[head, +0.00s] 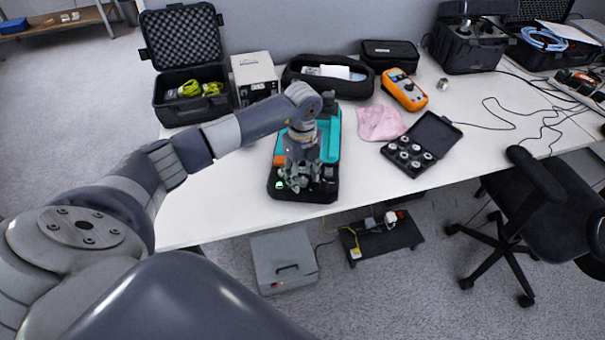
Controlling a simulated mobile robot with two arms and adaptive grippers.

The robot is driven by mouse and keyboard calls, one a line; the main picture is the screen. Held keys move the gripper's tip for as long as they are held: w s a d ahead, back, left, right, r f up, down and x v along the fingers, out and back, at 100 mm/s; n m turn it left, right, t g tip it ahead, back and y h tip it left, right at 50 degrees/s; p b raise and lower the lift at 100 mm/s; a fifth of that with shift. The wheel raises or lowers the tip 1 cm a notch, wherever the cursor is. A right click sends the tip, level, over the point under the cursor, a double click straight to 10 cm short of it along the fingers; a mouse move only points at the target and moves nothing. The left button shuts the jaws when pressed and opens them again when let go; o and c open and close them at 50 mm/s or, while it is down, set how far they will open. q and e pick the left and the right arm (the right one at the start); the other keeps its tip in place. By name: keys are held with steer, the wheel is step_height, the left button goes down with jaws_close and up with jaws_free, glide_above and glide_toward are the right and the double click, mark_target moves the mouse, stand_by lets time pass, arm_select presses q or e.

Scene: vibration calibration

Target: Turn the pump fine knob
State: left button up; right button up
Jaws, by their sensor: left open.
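The pump (330,145) is a teal and black device lying on the white table, with an orange patch on its left side and a small lit green spot near its front left. My left gripper (298,184) is over the front part of the pump, pointing down, with its fingers apart. The fine knob is hidden or too small to make out beneath the fingers. I cannot tell whether the fingers touch the pump. My right gripper is not in view.
Left of the pump stands an open black foam case (182,112). To its right are a pink cloth (380,123), an orange multimeter (404,90) and an open black case of round adapters (432,131). The table's front left is clear. A black chair (545,200) stands at the right.

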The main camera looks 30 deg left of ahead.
arm_select(q)
steer(key=shift+f, duration=0.25)
jaws_close()
